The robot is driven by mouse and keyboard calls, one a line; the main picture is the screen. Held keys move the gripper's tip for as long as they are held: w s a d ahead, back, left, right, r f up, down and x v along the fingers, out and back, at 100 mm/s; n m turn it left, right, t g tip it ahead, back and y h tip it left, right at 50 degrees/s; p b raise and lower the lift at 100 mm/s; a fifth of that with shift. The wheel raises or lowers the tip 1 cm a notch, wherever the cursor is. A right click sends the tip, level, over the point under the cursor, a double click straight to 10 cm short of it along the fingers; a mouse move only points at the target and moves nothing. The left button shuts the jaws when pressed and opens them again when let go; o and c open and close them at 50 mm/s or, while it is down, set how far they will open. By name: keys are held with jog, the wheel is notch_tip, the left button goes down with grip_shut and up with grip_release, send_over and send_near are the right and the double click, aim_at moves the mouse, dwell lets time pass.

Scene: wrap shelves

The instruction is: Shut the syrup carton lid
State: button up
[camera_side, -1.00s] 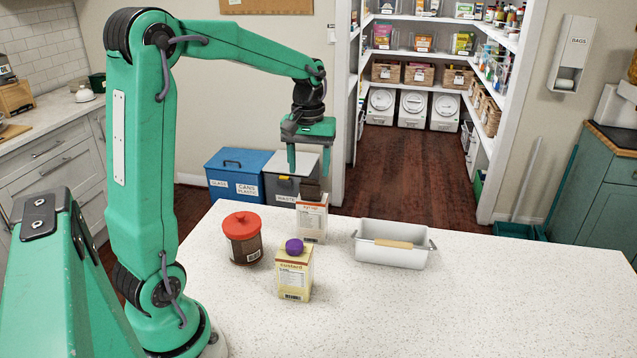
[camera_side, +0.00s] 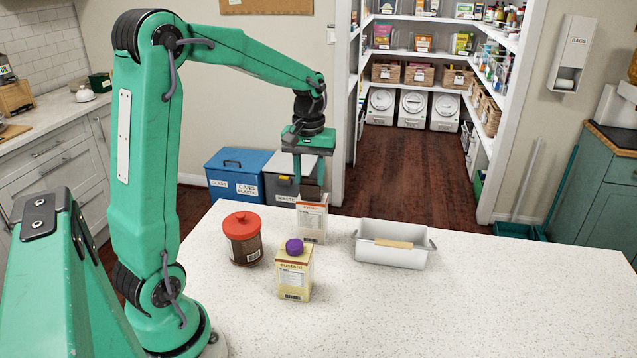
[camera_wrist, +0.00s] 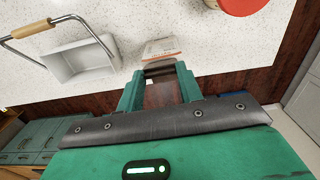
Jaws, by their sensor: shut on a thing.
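The syrup carton (camera_side: 312,222), white with orange print, stands upright at the back of the counter. Its brown lid (camera_side: 310,190) stands up open above the carton's top. My gripper (camera_side: 309,182) points down over the carton and is shut on the lid. In the wrist view the brown lid (camera_wrist: 162,94) lies between my gripper's green fingers (camera_wrist: 160,85), and the carton (camera_wrist: 160,50) shows just beyond them. The fingers hide part of the lid.
A jar with a red top (camera_side: 243,240) and a custard carton with a purple cap (camera_side: 294,272) stand left and in front. A white bin with a wooden handle (camera_side: 390,255) stands to the right. The counter's front right is clear.

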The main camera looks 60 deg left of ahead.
jog(key=shift+w+a, duration=0.1)
jog(key=shift+w+a+g+h, duration=0.2)
jog(key=shift+a+g+h, duration=0.1)
jog(key=shift+g, duration=0.3)
jog(key=o, duration=1)
jog(key=shift+r, duration=0.1)
notch_tip(320, 180, up, 8)
jog(key=shift+w+a, duration=0.15)
jog(key=shift+w, duration=0.3)
